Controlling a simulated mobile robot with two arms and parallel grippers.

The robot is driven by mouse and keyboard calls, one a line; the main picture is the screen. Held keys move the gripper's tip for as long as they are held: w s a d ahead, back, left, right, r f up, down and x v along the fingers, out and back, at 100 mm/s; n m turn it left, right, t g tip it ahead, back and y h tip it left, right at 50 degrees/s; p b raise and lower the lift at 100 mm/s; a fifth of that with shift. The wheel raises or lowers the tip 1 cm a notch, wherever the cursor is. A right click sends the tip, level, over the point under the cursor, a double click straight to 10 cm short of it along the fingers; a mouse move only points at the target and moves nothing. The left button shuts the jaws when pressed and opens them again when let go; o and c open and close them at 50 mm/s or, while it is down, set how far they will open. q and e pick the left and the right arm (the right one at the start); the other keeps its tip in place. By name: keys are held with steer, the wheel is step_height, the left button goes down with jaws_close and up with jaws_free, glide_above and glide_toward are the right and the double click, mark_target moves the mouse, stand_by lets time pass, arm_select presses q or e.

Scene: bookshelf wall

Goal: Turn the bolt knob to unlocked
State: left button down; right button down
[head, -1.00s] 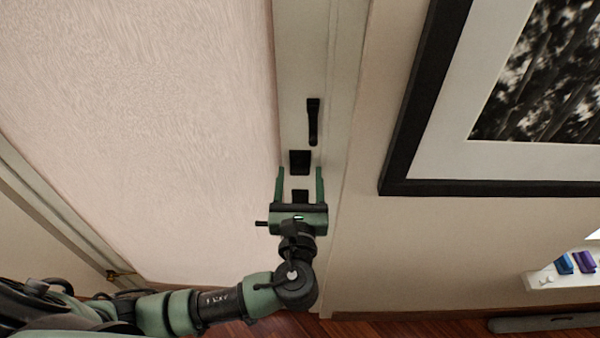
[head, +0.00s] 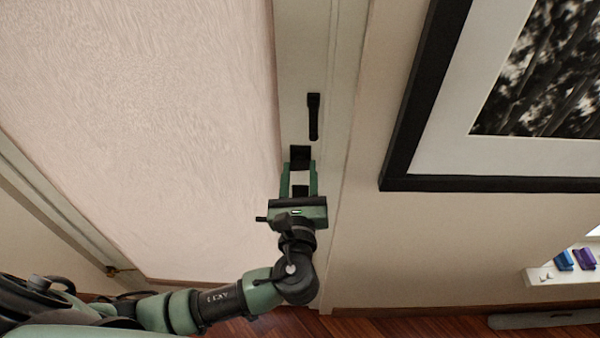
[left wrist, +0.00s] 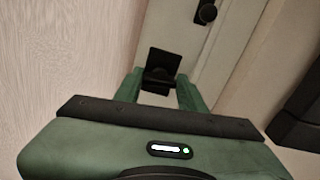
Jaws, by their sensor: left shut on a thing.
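The bolt knob (head: 300,154) is a small black block on the pale door frame strip, below a black lever handle (head: 313,116). In the left wrist view the black knob (left wrist: 162,60) shows just beyond and between the green fingertips. My left gripper (head: 299,167) comes up from below, with its two fingers on either side of the knob's lower part, and is shut on it. In the left wrist view its fingers (left wrist: 160,78) partly hide the knob, so its exact turn is hard to tell. My right gripper is not in view.
A black-framed picture (head: 410,150) hangs on the wall to the right. A white shelf (head: 550,277) with small blue and purple items is at the lower right. A pale textured panel (head: 140,110) fills the left. The wooden floor (head: 420,327) shows below.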

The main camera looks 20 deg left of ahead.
arm_select(q)
steer(key=n+b, duration=0.2)
steer(key=n, duration=0.2)
steer(key=shift+f, duration=0.2)
steer(key=n+b, duration=0.2)
steer(key=n, duration=0.3)
steer(key=shift+a, duration=0.1)
steer(key=shift+n+b, duration=2.45)
steer(key=shift+n, duration=1.25)
steer(key=c, duration=0.8)
jaws_free()
steer(key=shift+c, duration=0.2)
steer(key=shift+s, duration=0.1)
